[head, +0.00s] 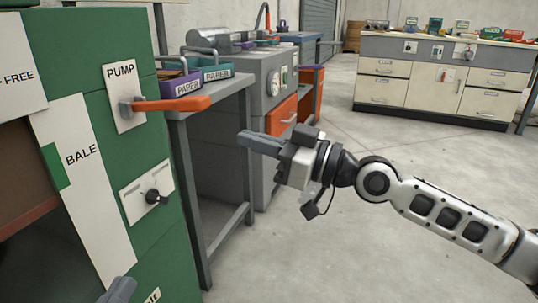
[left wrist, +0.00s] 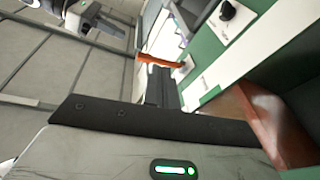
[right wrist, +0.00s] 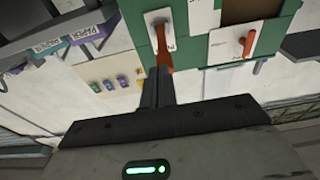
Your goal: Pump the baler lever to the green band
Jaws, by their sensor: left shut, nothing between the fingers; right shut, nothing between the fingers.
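The green baler (head: 140,50) stands at the left of the head view. Its orange pump lever (head: 172,104) sticks out to the right, nearly level, from the white PUMP plate (head: 123,80). The lever also shows in the left wrist view (left wrist: 160,60) and in the right wrist view (right wrist: 164,54). The white BALE strip (head: 90,190) carries a green band (head: 54,166) at its left edge. My right gripper (head: 242,137) is shut and empty, right of the lever and apart from it in the head view. My left gripper (head: 122,286) is shut and empty, low at the bottom edge, mostly out of frame.
A black knob (head: 152,196) sits on a plate below the lever. Right of the baler stands a grey table (head: 222,98) with paper-labelled bins (head: 180,84). A grey cabinet (head: 262,105) is behind it. Open floor (head: 330,240) lies to the right.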

